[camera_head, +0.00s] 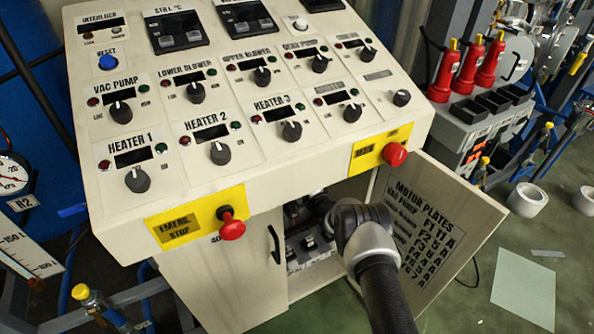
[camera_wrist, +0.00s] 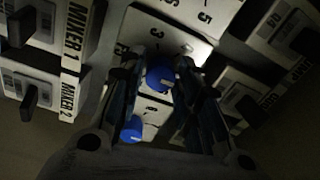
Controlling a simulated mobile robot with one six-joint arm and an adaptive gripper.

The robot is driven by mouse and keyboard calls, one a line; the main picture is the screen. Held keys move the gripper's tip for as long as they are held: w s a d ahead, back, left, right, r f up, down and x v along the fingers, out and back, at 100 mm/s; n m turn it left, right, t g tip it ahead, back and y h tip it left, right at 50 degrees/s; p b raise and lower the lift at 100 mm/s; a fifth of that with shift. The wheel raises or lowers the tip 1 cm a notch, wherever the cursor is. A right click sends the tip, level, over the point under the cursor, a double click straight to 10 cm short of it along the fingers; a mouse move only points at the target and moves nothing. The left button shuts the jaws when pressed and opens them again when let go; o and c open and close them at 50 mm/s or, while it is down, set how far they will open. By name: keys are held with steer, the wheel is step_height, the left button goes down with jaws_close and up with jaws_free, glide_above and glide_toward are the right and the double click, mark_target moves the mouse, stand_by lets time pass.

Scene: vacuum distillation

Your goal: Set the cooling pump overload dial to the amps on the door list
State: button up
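The overload dial is a blue round knob (camera_wrist: 159,78) on a pale module with a printed scale; 3 and 5 are legible on it. My gripper (camera_wrist: 161,72) has one finger on each side of this knob, close to it. Whether the fingers touch it is too dark to tell. In the head view my gripper is hidden inside the open lower cabinet (camera_head: 282,262), behind my wrist. The door list (camera_head: 425,225), headed MOTOR PLATES, is on the open door. The dial's module label is hidden.
A second blue knob (camera_wrist: 131,130) sits just below the dial. Modules labelled MIXER 1 (camera_wrist: 75,40) and MIXER 2 (camera_wrist: 68,100) with black levers flank it on the left; another module (camera_wrist: 245,95) is at right. A red stop button (camera_head: 395,154) overhangs the cabinet opening.

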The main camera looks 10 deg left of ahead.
steer(key=shift+o, duration=1.3)
steer(key=v, duration=1.2)
